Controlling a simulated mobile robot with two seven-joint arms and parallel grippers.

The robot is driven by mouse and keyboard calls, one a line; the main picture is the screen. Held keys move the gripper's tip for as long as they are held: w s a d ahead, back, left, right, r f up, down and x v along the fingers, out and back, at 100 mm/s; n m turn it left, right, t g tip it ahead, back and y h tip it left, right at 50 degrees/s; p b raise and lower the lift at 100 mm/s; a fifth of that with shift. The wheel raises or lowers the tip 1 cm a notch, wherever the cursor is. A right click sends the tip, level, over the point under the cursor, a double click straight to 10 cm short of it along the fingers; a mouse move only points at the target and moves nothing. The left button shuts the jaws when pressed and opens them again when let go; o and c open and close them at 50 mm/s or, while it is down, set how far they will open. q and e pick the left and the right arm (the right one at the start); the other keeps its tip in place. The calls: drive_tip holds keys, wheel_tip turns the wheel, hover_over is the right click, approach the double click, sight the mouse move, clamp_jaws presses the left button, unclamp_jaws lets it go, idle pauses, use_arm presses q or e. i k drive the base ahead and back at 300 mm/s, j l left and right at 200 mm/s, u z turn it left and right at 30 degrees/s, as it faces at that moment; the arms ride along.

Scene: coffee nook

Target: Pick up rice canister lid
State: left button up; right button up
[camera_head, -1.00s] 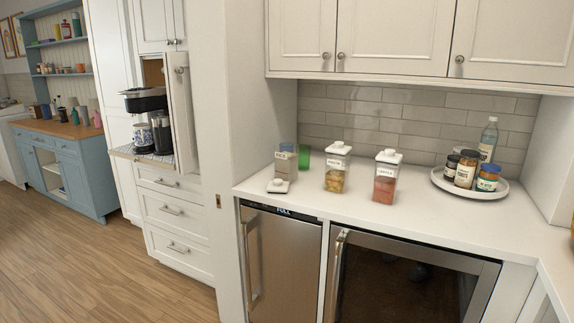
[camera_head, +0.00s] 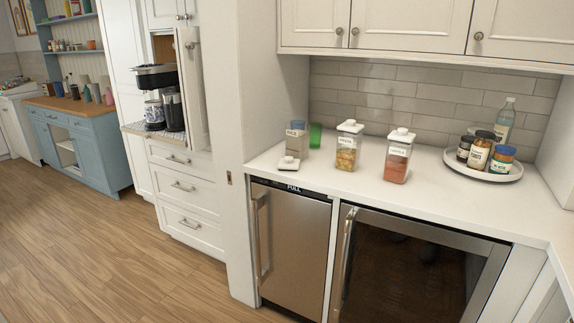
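A white square lid (camera_head: 289,163) with a raised knob lies on the white counter near its left front edge. Just behind it stands a clear canister (camera_head: 297,138) with no lid on top and greyish contents; its label is too small to read. Two lidded canisters stand to the right: one with yellowish pasta-like contents (camera_head: 346,157) and one with reddish contents (camera_head: 397,167). Neither of my grippers is in the view.
A green cup (camera_head: 315,135) stands behind the open canister. A round white tray (camera_head: 453,166) with jars and a bottle is at the right. The counter (camera_head: 430,195) is clear in front. Upper cabinets (camera_head: 410,25) overhang the back. Wooden floor (camera_head: 120,250) is free at left.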

sight(288, 163)
drive_tip(key=i+z, duration=0.2)
drive_tip(key=z, duration=0.25)
drive_tip(key=i+j+z, duration=0.15)
drive_tip(key=z, duration=0.3)
drive_tip(key=i+j+z, duration=0.3)
drive_tip(key=j, duration=0.35)
drive_tip(key=i+j+z, duration=0.1)
drive_tip(key=i+j, duration=0.2)
drive_tip(key=j, duration=0.1)
